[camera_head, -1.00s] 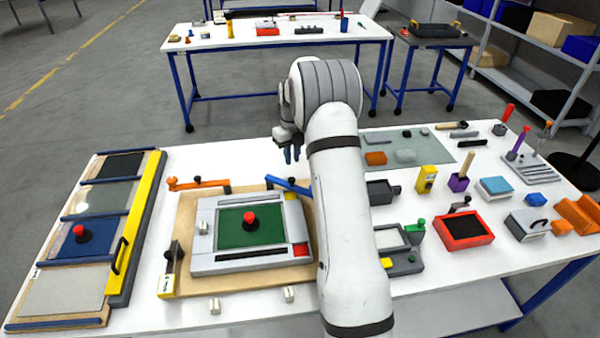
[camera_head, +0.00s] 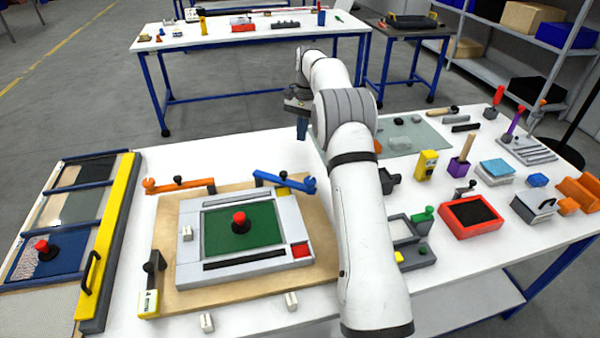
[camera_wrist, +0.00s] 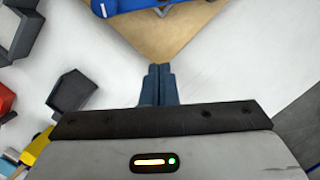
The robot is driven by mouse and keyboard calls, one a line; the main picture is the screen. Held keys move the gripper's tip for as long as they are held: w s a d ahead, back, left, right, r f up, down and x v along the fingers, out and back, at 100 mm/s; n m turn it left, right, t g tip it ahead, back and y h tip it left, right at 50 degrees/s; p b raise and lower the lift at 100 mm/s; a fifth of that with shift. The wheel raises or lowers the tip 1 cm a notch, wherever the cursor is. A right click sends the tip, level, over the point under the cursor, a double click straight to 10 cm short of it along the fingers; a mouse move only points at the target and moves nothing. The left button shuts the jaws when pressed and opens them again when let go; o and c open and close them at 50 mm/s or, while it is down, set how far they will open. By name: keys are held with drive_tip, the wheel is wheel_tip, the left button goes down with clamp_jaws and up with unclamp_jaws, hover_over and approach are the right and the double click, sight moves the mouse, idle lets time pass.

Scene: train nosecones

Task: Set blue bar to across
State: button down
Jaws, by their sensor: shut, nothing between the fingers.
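The blue bar (camera_head: 284,181) lies along the far edge of the wooden board (camera_head: 162,222), its right end at a round pivot near the board's far right corner. It slants slightly down to the right in the head view. Part of the blue bar (camera_wrist: 150,4) shows at the top of the wrist view. My gripper (camera_head: 302,130) is beyond and above the bar, apart from it. In the wrist view the fingers of my gripper (camera_wrist: 159,72) are together and empty, over the white table close to the board's corner (camera_wrist: 150,40).
An orange bar (camera_head: 180,185) lies left of the blue bar. A grey frame (camera_head: 190,250) with a green panel and red knob (camera_head: 239,222) sits on the board. A dark open box (camera_wrist: 72,90) stands left of my fingers. Several other items fill the table's right side.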

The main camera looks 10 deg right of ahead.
sight(284, 178)
drive_tip(key=shift+n, duration=0.5)
drive_tip(key=p+x, duration=0.1)
drive_tip(key=x, duration=0.8)
drive_tip(key=shift+s+d+f, duration=0.1)
drive_tip(key=shift+s+f, duration=0.05)
drive_tip(key=shift+s+a+f+p, duration=0.15)
drive_tip(key=shift+s+a+p, duration=0.5)
drive_tip(key=shift+s+a, duration=0.4)
drive_tip(key=shift+s+a+f, duration=0.15)
drive_tip(key=shift+s+a, duration=0.05)
drive_tip(key=shift+s, duration=0.3)
